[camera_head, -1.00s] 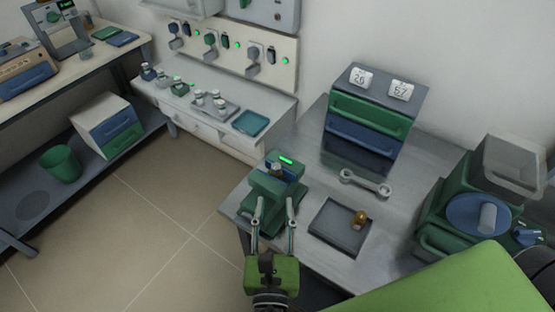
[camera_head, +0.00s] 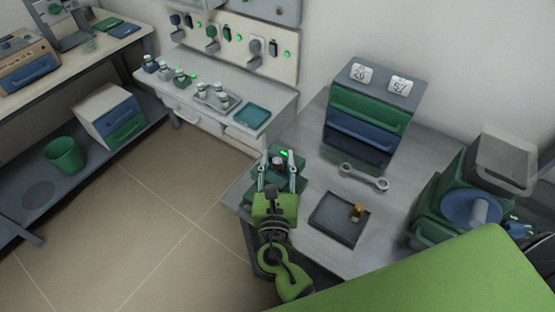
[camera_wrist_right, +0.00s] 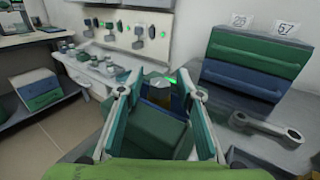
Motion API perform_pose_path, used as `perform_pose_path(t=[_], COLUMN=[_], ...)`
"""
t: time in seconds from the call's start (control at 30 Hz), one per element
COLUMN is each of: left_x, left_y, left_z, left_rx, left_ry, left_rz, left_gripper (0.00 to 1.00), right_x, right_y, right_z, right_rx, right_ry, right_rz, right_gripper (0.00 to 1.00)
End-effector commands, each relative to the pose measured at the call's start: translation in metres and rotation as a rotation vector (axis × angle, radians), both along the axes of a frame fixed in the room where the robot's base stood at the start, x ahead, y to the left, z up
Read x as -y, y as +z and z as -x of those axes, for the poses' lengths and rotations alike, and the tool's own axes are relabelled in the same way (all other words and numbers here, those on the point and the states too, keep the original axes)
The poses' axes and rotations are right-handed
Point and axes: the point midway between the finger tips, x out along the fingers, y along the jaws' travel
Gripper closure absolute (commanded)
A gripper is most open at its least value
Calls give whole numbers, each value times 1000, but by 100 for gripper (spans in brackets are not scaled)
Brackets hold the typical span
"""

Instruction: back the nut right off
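A green fixture (camera_head: 284,183) stands at the left edge of the metal bench, with a small green light at its top. A dark, brownish nut-like piece (camera_wrist_right: 158,95) sits on it, and its top also shows in the head view (camera_head: 277,165). My right gripper (camera_head: 278,160) is open, its two fingers (camera_wrist_right: 160,75) on either side of this piece, with gaps visible in the right wrist view. The fingers hide part of the fixture. A grey wrench (camera_head: 364,178) lies on the bench. My left gripper is not in view.
A dark tray (camera_head: 324,229) holds a small brass piece (camera_head: 357,212). A drawer unit (camera_head: 367,115) stands behind the wrench. A green machine with a blue disc (camera_head: 470,207) is at the right. Beyond the bench's left edge is open floor (camera_head: 165,215).

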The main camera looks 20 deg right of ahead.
Motion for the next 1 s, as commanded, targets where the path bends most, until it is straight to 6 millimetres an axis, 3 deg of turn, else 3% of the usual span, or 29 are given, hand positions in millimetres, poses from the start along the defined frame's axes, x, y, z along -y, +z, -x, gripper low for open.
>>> perform_pose_path(t=[0.03,0.17,0.57,1.0], left_x=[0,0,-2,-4], left_y=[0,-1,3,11], left_z=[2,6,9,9], left_rx=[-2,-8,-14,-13], left_ry=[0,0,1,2], left_rz=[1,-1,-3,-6], left_gripper=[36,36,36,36], right_x=[0,0,0,1], right_y=[0,0,1,-1], right_z=[0,0,1,1], right_rx=[0,0,0,-1], right_ry=[0,0,37,351], right_rz=[0,0,3,10], right_gripper=[67,100,100,100])
